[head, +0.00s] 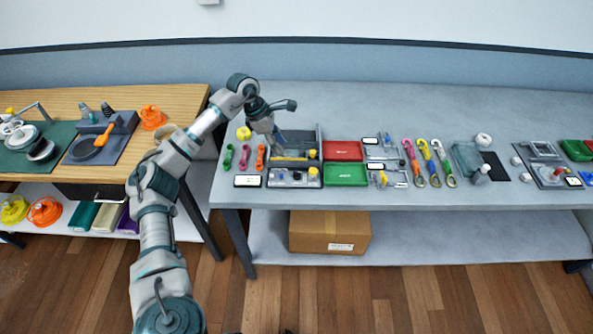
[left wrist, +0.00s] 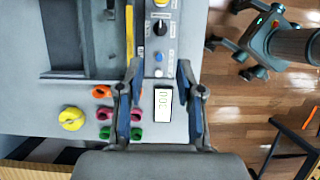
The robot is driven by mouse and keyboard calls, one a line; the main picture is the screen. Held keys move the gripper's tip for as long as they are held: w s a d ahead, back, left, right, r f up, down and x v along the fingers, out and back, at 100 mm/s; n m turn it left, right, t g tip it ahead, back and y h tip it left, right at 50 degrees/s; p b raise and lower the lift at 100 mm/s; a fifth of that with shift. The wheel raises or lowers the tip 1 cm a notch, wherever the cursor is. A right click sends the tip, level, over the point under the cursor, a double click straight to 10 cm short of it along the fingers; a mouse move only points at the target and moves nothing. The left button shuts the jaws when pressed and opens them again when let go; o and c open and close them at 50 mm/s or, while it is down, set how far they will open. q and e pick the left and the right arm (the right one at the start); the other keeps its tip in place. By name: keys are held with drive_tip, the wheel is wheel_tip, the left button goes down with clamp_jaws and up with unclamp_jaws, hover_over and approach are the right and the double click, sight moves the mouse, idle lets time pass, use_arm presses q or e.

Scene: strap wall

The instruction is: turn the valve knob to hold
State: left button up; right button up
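A grey control panel (head: 294,184) sits at the front edge of the bench. In the left wrist view a round black knob (left wrist: 160,27) stands on it with small labels around it; I cannot read which setting it points to. Nothing on the panel is marked clearly enough to tell if this is the valve knob. My left gripper (head: 286,121) is above the grey tray behind the panel. In the left wrist view it (left wrist: 159,68) is open, with nothing between its fingertips. The black knob lies beyond the fingertips, apart from them. My right gripper is not in view.
The grey tray (head: 274,142) has raised walls. Left are a white-faced card (left wrist: 163,104), several coloured clips (head: 244,156) and a yellow roll (left wrist: 72,118). Red (head: 343,142) and green (head: 345,182) bins stand right of the panel. The floor in front is clear.

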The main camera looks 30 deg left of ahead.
sight(297, 172)
use_arm(q)
drive_tip(key=b+x, duration=0.1)
drive_tip(key=x, duration=1.2)
drive_tip(key=shift+w+r, duration=0.1)
drive_tip(key=shift+w+d+f, duration=0.1)
drive_tip(key=shift+d+f, duration=0.05)
drive_tip(key=shift+f, duration=0.3)
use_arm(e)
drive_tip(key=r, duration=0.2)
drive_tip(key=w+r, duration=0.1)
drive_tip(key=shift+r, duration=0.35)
use_arm(q)
clamp_jaws()
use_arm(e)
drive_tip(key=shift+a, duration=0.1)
